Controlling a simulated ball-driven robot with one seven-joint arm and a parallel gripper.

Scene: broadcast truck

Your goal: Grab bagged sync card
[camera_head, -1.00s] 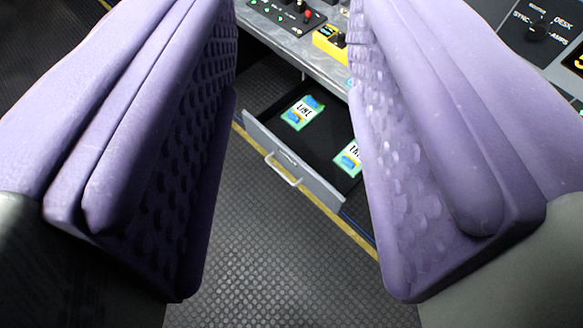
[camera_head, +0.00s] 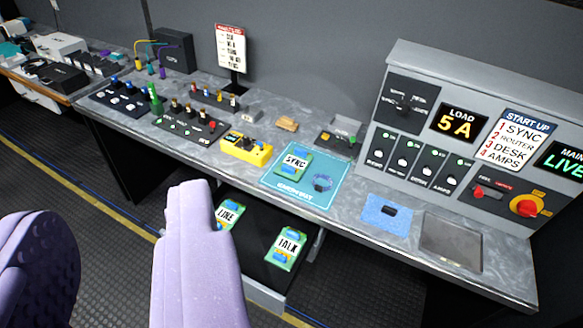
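The sync card (camera_head: 293,162), a green card with a white "SYNC" label and blue parts, lies flat on a teal mat (camera_head: 285,196) on the desk. Whether it is in a bag is too small to tell. My gripper (camera_head: 115,225) shows as two purple fingers at the lower left, wide apart and with nothing between them. It is well to the left of the sync card, in front of the desk. The right finger partly covers the drawer below.
An open drawer (camera_head: 263,296) under the desk holds a LINE card (camera_head: 228,214) and a TALK card (camera_head: 287,247). A yellow box (camera_head: 246,150), control panels and a tall console (camera_head: 425,90) surround the mat.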

